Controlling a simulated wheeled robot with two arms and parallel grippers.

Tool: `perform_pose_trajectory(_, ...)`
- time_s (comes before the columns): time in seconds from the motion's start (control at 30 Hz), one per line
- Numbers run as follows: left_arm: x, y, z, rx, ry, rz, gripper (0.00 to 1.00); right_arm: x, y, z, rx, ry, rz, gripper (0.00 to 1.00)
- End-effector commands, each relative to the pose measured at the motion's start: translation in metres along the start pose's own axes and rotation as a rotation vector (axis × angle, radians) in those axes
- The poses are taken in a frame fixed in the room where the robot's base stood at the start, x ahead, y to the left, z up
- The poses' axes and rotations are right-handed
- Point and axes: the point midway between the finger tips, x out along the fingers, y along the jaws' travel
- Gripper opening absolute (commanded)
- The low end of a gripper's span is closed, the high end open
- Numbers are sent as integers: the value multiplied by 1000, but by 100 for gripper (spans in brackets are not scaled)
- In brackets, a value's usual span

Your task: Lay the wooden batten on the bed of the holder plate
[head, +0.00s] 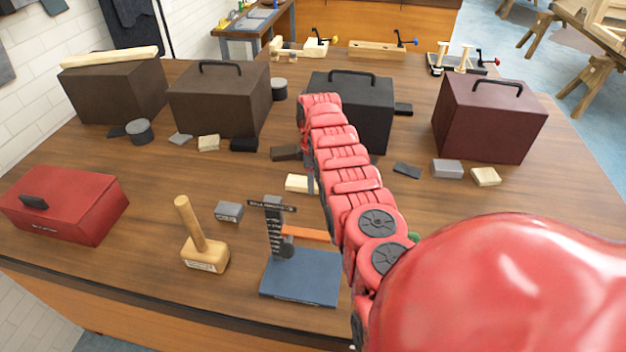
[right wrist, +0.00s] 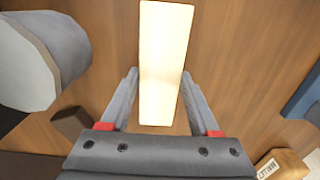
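The pale wooden batten (right wrist: 162,65) lies lengthwise between the fingers of my right gripper (right wrist: 160,75) in the right wrist view. Both fingertips sit close against its long sides. In the head view one end of the batten (head: 297,183) shows beside my red arm, which hides the rest and most of the right gripper (head: 310,184). A blue plate (head: 300,280) with a dark upright post and an orange bar stands at the front. A dark plate with wooden pegs (head: 465,62) is at the back right. I cannot tell which is the holder plate. My left gripper is out of view.
A mallet (head: 205,254) stands left of the blue plate, with a small grey block (head: 229,211) behind it. A red box (head: 65,203) is at the left. Brown (head: 220,100), black (head: 365,105) and maroon (head: 490,118) boxes stand farther back, with small blocks around them.

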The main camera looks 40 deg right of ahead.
Motion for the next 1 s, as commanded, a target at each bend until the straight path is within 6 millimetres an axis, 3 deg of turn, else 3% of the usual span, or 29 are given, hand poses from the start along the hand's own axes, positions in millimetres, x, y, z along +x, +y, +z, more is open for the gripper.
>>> perform_pose_trajectory(0.03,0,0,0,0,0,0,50,0,0,0,0,0,0,71)
perform_pose_trajectory(0.17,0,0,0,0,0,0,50,0,0,0,0,0,0,92)
perform_pose_trajectory(0.67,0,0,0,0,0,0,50,-8,1,0,0,1,2,92)
perform_pose_trajectory(0.87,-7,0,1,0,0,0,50,-30,1,0,1,2,4,92)
perform_pose_trajectory(1.0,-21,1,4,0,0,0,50,-64,1,0,0,2,6,92)
